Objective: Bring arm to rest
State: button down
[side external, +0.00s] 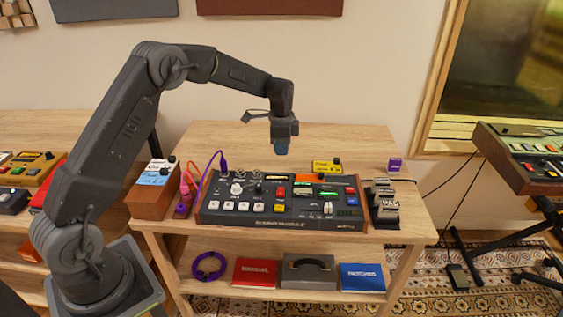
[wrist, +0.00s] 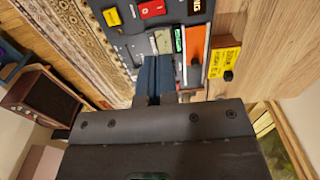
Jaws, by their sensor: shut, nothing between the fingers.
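My gripper (side external: 281,146) hangs at the end of my raised arm, pointing down, above the back part of the wooden table. In the side external view it is apart from the dark control panel (side external: 250,217) with coloured buttons and sliders below it. In the wrist view my gripper's fingers (wrist: 154,72) are together with nothing between them. The panel (wrist: 140,42) shows beyond the fingertips, with red, yellow, green and orange parts.
A yellow box (side external: 326,167) stands behind the panel and a small purple one (side external: 394,165) at the back right. Pedals (side external: 384,205) sit right of the panel. Purple and orange cables rise at its left, by a wooden box (side external: 152,190). The table's back is mostly clear.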

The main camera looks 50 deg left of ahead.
jog(key=s+d+r+n+t, duration=0.1)
jog(key=s+d+r+n, duration=0.1)
jog(key=s+d+r, duration=0.35)
jog(key=s+d+r+n+t, duration=0.2)
jog(key=s+r, duration=0.5)
jog(key=r, duration=0.4)
jog(key=s+d+n+t, duration=0.1)
jog(key=s+d+n, duration=0.1)
jog(key=s, duration=0.8)
jog(key=s+d+n+t, duration=0.1)
jog(key=s+d+n, duration=0.2)
jog(key=s, duration=0.7)
jog(key=shift+s+d+r+t, duration=0.15)
jog(key=shift+s+r+t, duration=0.1)
jog(key=shift+s+t, duration=0.05)
